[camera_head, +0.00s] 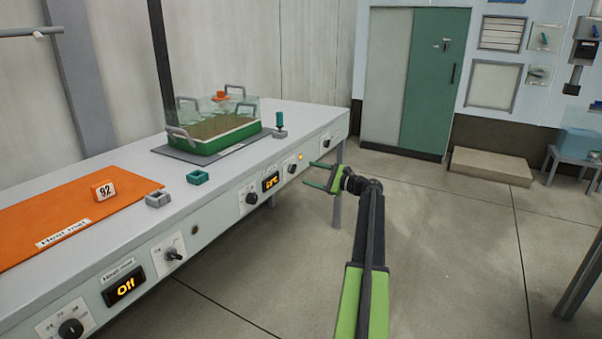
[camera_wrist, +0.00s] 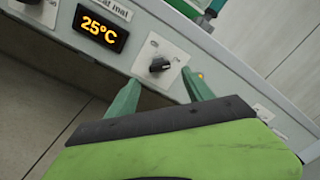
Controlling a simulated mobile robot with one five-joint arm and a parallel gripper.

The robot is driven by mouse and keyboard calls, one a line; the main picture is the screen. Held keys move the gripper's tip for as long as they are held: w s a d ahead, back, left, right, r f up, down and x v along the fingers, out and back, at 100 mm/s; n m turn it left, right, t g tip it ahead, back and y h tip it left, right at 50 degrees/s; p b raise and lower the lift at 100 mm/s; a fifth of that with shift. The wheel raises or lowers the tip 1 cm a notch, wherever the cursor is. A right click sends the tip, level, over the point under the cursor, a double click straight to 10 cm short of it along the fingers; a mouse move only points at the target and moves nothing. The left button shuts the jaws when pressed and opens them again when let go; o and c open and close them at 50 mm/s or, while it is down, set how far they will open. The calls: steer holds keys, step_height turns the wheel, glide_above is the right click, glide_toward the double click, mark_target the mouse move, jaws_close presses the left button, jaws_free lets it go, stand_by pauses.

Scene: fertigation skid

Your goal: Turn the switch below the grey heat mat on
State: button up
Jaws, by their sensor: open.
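The grey heat mat (camera_head: 170,153) lies on the bench under a green tray with a clear cover. On the bench front below it is a white plate with a black switch knob (camera_head: 292,169), which also shows in the wrist view (camera_wrist: 160,65). Left of the knob, a display (camera_head: 271,182) is lit, and it reads 25°C in the wrist view (camera_wrist: 101,28). A small amber light (camera_head: 300,157) glows right of the plate. My gripper (camera_head: 309,174) is open and empty in front of the panel. In the wrist view its green fingers (camera_wrist: 160,80) sit either side of the knob, apparently not touching it.
Another dial (camera_head: 251,198) is left of the lit display, and one (camera_head: 326,142) is further right. The orange heat mat (camera_head: 60,215) has its own switch (camera_head: 173,254) and a display reading Off (camera_head: 124,287).

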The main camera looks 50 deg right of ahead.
steer(key=v, duration=1.1)
steer(key=shift+s, duration=0.2)
steer(key=shift+f, duration=0.15)
